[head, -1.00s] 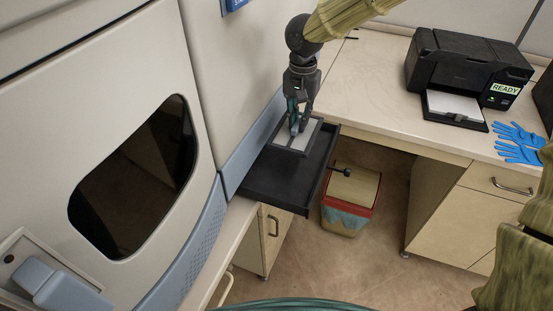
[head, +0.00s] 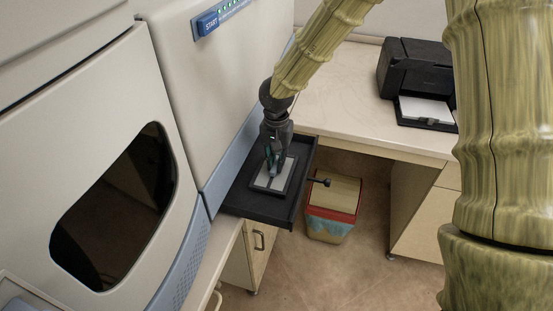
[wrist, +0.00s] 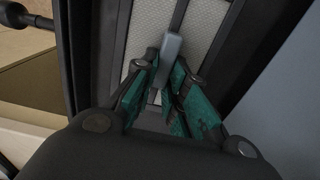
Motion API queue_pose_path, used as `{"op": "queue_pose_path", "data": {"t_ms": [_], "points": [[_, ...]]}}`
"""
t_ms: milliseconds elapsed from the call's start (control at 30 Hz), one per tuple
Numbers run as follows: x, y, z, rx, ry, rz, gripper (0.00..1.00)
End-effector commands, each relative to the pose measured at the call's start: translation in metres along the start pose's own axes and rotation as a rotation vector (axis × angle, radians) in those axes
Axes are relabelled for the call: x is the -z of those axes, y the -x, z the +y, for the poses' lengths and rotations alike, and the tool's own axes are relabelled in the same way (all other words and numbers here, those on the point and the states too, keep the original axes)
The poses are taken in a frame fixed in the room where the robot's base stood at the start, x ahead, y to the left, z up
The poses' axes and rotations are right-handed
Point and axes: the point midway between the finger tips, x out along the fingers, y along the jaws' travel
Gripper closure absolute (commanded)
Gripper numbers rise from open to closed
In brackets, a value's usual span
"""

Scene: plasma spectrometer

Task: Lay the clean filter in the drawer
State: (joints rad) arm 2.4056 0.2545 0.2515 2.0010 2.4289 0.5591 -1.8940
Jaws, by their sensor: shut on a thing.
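The clean filter (head: 284,178) is a pale panel with a dark frame and a grey grip bar. My gripper (head: 271,174) is above it, shut on that bar. In the wrist view, my gripper's teal fingers (wrist: 168,92) close around the grey bar, and the filter's pale mesh (wrist: 203,28) shows on both sides. The drawer (head: 250,207) is a black open tray pulled out from the instrument. The filter is over the back part of the drawer, inside its outline. I cannot tell whether it touches the drawer floor.
The drawer's handle knob (head: 326,183) sticks out to the right. A bin (head: 332,208) stands on the floor beyond it. The large white instrument (head: 188,100) is at left. A printer (head: 416,75) sits on the counter (head: 335,90).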

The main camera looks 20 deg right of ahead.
Motion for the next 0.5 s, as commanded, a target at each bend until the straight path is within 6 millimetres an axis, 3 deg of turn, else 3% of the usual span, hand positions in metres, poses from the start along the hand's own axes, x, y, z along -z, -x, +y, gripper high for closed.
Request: {"op": "queue_pose_path", "data": {"t_ms": [400, 433, 500], "points": [[0.0003, -0.0034, 0.0001, 0.000, 0.000, 0.000, 1.00], [0.0004, -0.0037, 0.0001, 0.000, -0.001, 0.001, 0.84], [0.0005, -0.0035, 0.0000, 0.000, -0.001, 0.001, 0.72]]}}
